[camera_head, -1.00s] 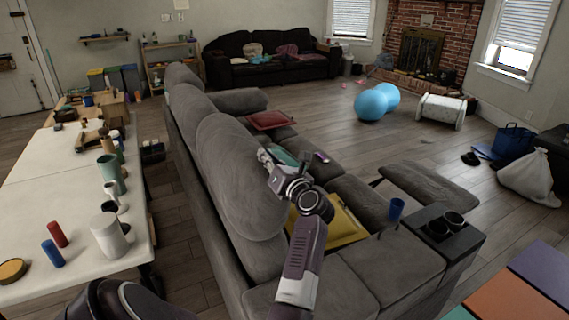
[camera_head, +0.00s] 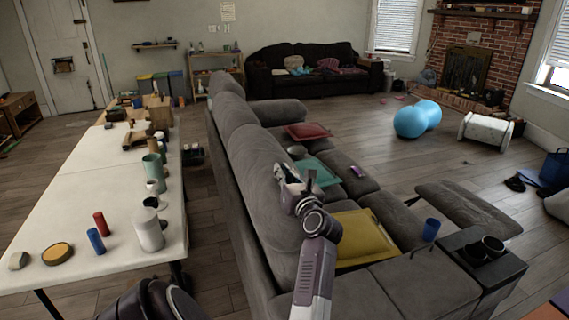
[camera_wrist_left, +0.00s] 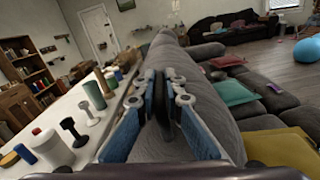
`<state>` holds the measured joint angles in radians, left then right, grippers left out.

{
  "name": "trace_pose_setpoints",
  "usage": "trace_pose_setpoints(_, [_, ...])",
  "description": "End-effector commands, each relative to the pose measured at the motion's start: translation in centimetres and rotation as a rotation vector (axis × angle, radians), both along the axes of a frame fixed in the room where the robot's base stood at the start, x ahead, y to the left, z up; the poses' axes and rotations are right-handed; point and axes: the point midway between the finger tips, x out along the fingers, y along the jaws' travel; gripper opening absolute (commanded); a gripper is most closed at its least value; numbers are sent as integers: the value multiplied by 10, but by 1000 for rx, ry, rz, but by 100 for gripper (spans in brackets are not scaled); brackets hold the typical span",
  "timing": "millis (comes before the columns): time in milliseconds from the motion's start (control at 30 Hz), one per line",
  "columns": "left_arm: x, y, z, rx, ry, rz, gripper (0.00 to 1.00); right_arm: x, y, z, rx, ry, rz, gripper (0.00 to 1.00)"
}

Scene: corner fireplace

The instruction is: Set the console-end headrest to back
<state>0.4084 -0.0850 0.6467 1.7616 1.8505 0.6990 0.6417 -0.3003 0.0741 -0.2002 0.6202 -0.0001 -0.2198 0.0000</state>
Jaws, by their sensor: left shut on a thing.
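The grey sectional sofa (camera_head: 390,285) runs away from me, its row of tall padded backs on the left. The console-end headrest (camera_head: 262,185) is the nearest rounded grey back section, and it looks roughly upright. My left gripper (camera_head: 286,178) is at its upper seat-side edge, shut on it. In the left wrist view the blue-padded fingers of the left gripper (camera_wrist_left: 163,90) close in around a dark strip, with grey upholstery behind. The fingers hide the exact contact. The console (camera_head: 482,262) with two dark cup holders is at the right. My right gripper is not in view.
A white table (camera_head: 90,205) with cups, bottles and tools stands left of the sofa, across a narrow floor gap. A yellow pillow (camera_head: 362,238) and a blue cup (camera_head: 431,229) are on the sofa. Open floor lies beyond it, with a blue peanut ball (camera_head: 417,119).

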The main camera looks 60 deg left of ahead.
Motion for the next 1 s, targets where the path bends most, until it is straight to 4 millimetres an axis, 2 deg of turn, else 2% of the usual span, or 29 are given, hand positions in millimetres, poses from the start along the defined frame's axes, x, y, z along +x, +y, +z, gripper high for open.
trace_pose_setpoints(33, [-2,2,0,5,6,5,10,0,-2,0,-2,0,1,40])
trace_pose_setpoints(200, [-2,2,-1,3,6,5,26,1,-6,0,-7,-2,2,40])
trace_pose_setpoints(533, [-1,1,4,1,3,4,26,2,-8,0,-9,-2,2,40])
trace_pose_setpoints(667, [-2,1,23,2,-2,5,26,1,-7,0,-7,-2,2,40])
trace_pose_setpoints(1000, [-3,3,85,1,1,7,26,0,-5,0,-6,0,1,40])
